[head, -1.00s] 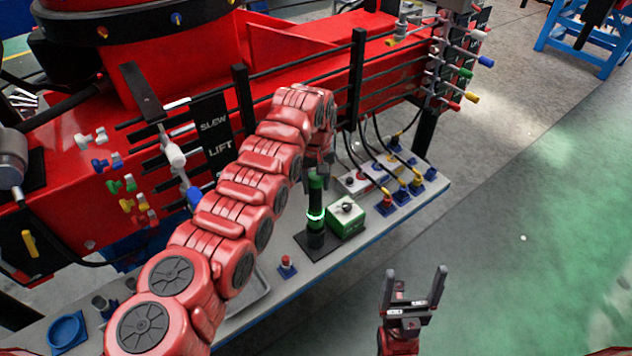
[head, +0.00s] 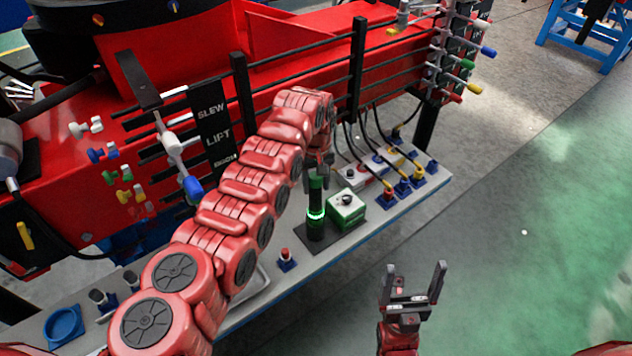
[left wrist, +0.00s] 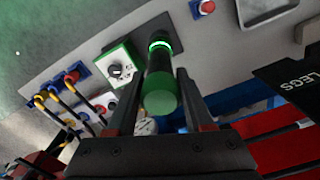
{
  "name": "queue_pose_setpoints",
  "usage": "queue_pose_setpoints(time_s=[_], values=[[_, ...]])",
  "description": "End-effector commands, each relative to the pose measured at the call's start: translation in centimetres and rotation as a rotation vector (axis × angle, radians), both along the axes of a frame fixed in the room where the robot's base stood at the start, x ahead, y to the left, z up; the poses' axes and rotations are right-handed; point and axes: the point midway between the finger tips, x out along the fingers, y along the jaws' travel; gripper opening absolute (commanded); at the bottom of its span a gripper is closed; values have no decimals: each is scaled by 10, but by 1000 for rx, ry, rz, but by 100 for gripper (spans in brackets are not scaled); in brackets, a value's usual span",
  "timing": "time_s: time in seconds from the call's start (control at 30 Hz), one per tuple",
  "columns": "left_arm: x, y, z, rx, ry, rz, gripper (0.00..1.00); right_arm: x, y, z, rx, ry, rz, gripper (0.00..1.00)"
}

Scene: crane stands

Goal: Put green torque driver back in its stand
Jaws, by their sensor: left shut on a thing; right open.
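The green torque driver (head: 316,200) stands upright in the head view, with a green cap and a bright green ring on a dark body. Its lower end meets the dark holder of its stand (head: 315,233) on a black base plate; I cannot tell how deep it sits. My left gripper (head: 317,172) is shut on the upper part of the driver. In the left wrist view the driver (left wrist: 160,90) lies between the two fingers of the left gripper (left wrist: 158,88), green end towards the camera. My right gripper (head: 415,278) is open and empty, off the bench's front edge.
A green and white box with a black knob (head: 346,208) stands close right of the driver. A red button on a blue base (head: 287,258) is to the front left. Cabled plugs (head: 402,187) are further right.

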Motion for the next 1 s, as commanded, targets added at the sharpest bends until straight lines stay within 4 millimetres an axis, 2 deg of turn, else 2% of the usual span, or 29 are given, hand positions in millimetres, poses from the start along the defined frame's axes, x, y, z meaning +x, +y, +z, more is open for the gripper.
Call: queue_pose_setpoints(time_s=[0.37,0.4,0.57,1.0], values=[[1,0,-13,0,-3,0,0,0,0,-8,0,0,0,87],[1,0,-12,0,-3,0,57,0,0,-7,0,0,0,87],[0,0,-12,-1,-1,0,86,0,0,-7,0,0,0,87],[0,0,-13,0,0,0,87,0,0,-7,0,0,0,87]])
